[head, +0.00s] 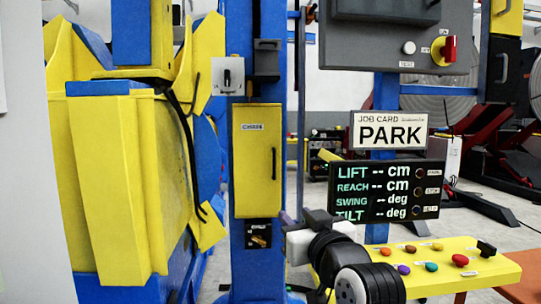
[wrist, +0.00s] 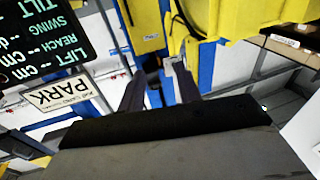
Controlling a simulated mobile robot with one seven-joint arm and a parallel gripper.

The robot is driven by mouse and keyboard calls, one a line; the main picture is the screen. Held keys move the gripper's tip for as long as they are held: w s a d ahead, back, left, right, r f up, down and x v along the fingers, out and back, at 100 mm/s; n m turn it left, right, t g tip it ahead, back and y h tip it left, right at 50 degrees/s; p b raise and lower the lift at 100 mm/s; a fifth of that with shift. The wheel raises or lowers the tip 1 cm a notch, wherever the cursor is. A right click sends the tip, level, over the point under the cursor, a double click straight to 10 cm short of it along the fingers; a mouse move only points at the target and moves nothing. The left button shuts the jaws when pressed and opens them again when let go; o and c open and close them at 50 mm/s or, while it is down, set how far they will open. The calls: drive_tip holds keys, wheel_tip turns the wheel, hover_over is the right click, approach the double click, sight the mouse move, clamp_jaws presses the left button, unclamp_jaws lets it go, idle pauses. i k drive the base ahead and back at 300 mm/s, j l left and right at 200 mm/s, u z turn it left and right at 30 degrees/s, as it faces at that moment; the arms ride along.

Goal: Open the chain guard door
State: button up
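The chain guard door (head: 257,160) is a tall yellow panel on a blue column in the head view. It looks shut, with a small label at its top and a dark vertical handle (head: 274,149) near its right edge. In the wrist view, which is upside down, part of the yellow door (wrist: 146,18) shows beyond the fingers. My gripper (head: 291,222) is low and to the right of the door in the head view, apart from the handle. In the wrist view its two dark fingers (wrist: 158,92) are spread with nothing between them.
A grey switch box (head: 228,76) and a dark bracket (head: 267,60) sit above the door; a small black panel (head: 258,233) is below. A PARK card (head: 390,131), a readout (head: 385,191) and a yellow button desk (head: 450,262) stand right. A bulky yellow machine (head: 120,180) stands left.

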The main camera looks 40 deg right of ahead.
sight(257, 131)
drive_tip(key=i+l, duration=1.2)
